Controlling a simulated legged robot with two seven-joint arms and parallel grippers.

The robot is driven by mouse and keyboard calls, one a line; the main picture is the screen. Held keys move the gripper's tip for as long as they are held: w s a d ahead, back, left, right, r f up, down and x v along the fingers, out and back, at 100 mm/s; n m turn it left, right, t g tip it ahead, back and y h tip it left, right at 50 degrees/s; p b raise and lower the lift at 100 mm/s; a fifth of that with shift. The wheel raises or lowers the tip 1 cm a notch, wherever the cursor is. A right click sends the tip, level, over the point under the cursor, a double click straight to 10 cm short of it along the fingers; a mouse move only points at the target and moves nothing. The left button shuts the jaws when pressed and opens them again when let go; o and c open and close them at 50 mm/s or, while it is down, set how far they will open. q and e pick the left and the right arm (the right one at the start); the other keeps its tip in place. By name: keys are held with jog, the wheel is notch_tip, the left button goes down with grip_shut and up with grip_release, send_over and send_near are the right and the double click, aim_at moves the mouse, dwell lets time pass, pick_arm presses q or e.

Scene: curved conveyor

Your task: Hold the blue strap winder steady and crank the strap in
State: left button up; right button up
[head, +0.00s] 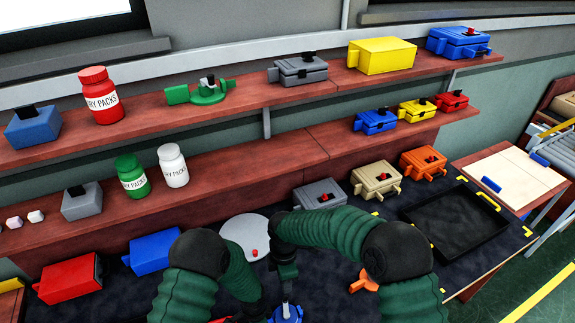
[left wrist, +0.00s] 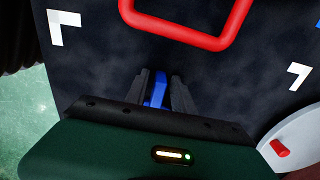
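The blue strap winder (head: 288,314) is cut off by the bottom edge of the head view. A pale upright rod stands above it. My right gripper (head: 286,284) points straight down at the top of this rod; its fingers are too small and dark to tell open from shut. My left gripper reaches in beside the winder from the left, mostly hidden by my arm in the head view. In the left wrist view its dark fingers (left wrist: 165,92) close around a narrow blue part of the winder (left wrist: 156,90). The rest of the winder is hidden there.
A grey disc with a red knob (head: 262,232) lies just behind the winder. A red loop (left wrist: 233,22) lies ahead of the left fingers. An orange piece (head: 364,281) and a black tray (head: 455,258) are to the right. Red (head: 68,280) and blue boxes (head: 155,251) stand left.

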pick_arm(q)
jog(key=shift+o, duration=0.7)
